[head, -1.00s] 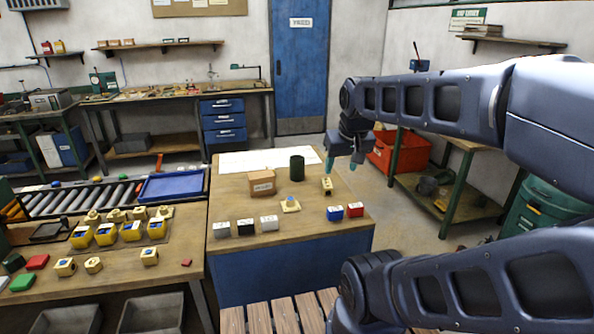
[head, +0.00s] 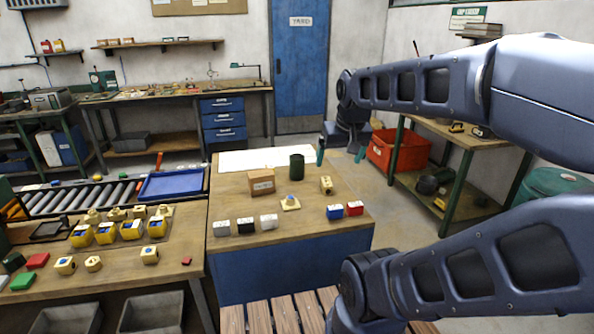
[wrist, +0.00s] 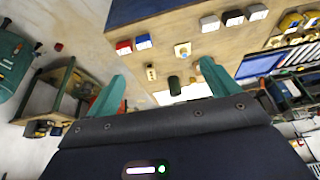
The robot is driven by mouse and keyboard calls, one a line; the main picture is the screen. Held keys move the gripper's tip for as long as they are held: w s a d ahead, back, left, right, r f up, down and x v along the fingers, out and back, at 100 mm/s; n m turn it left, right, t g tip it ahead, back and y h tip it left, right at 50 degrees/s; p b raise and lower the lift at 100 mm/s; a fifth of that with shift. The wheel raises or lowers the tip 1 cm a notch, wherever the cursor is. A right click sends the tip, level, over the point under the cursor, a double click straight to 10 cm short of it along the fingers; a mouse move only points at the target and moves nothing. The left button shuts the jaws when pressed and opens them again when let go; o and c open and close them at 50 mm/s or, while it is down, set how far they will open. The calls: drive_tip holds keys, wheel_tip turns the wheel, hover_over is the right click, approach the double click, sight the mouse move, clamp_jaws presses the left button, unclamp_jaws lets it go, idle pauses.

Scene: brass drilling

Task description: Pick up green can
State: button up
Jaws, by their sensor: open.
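The green can (head: 297,167) is a dark green cylinder standing upright near the back right of the wooden table with the blue base (head: 285,225). My gripper (head: 341,155) is open and empty to the right of the can in the head view, apart from it. In the wrist view the can (wrist: 174,82) shows small and beyond the fingers, between the two green fingertips of my gripper (wrist: 163,72) in the picture.
A cardboard box (head: 262,182) stands just left of the can. A yellow block (head: 326,184) is to its right front, and a yellow piece with a blue top (head: 291,203) in front. White paper (head: 240,160) covers the back of the table. A red bin (head: 400,150) stands at right.

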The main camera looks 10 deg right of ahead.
drive_tip(key=w+r+m+g, duration=0.1)
drive_tip(key=w+r+m, duration=0.2)
drive_tip(key=w, duration=1)
drive_tip(key=m+g, duration=0.3)
drive_tip(key=m, duration=0.6)
hover_over(297, 166)
drive_tip(key=w+d, duration=0.2)
drive_tip(key=w, duration=0.1)
wheel_tip(297, 166, down, 22)
wheel_tip(297, 166, down, 5)
drive_tip(key=shift+r, duration=0.15)
drive_tip(key=shift+w+a+f, duration=0.1)
drive_tip(key=shift+a+f, duration=0.1)
drive_tip(key=shift+f, duration=0.75)
drive_tip(key=shift+w+a+f, duration=0.1)
drive_tip(key=shift+a+f, duration=0.05)
drive_tip(key=shift+f, duration=0.75)
drive_tip(key=shift+a+f, duration=0.2)
drive_tip(key=shift+f, duration=0.75)
drive_tip(key=c, duration=1.1)
